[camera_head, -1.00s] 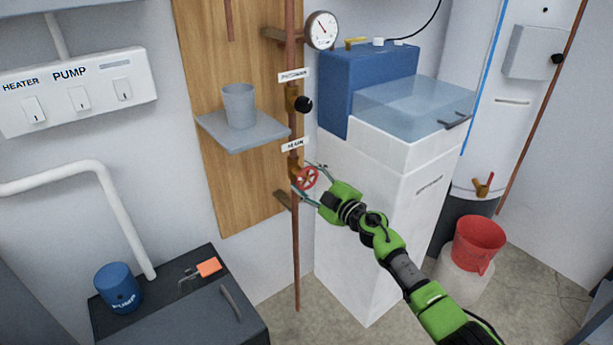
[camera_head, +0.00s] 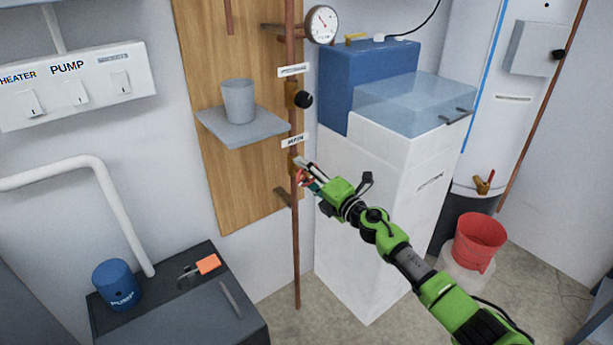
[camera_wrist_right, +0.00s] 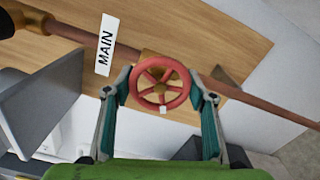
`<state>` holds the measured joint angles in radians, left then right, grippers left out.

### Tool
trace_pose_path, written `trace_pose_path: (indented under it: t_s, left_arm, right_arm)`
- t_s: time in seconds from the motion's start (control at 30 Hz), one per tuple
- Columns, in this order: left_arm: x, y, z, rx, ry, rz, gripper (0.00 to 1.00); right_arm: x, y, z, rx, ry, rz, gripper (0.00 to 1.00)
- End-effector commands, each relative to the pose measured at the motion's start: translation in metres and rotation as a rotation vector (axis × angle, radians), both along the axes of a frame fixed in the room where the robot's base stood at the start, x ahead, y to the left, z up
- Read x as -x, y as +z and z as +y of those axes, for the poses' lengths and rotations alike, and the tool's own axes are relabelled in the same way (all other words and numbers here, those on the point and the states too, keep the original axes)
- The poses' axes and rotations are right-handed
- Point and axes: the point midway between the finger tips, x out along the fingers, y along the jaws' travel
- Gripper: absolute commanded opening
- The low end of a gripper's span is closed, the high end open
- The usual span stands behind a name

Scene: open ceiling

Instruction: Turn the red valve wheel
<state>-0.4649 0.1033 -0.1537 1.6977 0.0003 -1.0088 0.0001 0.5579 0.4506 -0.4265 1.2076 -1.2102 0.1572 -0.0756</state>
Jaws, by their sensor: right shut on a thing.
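The red valve wheel (camera_head: 303,177) sits on a brass fitting on the vertical copper pipe, just below the MAIN label (camera_head: 295,140). In the head view my right gripper partly hides it. In the right wrist view the wheel (camera_wrist_right: 160,84) shows whole, a spoked red ring with a small pale mark low on its rim. My right gripper (camera_head: 308,175) reaches it from the lower right. In the right wrist view the gripper's two fingers (camera_wrist_right: 160,97) stand at the left and right of the rim, shut on the wheel. My left gripper is not in view.
A grey shelf (camera_head: 250,137) with a grey cup (camera_head: 239,101) juts out left of the pipe. A white cabinet (camera_head: 360,220) with a blue tank (camera_head: 345,80) stands close on the right. A black-knobbed valve (camera_head: 302,99) and a gauge (camera_head: 322,24) are above.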

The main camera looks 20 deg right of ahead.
Motion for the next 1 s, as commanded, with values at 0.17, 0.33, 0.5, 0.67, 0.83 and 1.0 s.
trace_pose_path:
  t_s: [0.17,0.33,0.5,0.67,0.83,1.0]
  left_arm:
    - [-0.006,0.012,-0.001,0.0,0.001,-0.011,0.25]
    - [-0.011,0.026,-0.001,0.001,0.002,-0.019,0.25]
    - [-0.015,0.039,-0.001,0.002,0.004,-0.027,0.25]
    - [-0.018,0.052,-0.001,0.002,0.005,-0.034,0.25]
    - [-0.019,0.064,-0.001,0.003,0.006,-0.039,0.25]
    - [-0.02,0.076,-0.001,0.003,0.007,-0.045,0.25]
  right_arm:
    - [0.0,-0.002,0.0,0.161,0.002,-0.058,0.3]
    - [0.0,-0.002,0.0,0.313,0.001,-0.112,0.3]
    - [0.0,-0.003,0.0,0.464,0.001,-0.167,0.3]
    - [0.0,-0.002,0.001,0.608,0.003,-0.219,0.3]
    - [0.0,-0.003,0.0,0.759,0.002,-0.273,0.3]
    - [0.0,-0.003,0.0,0.911,0.002,-0.328,0.3]
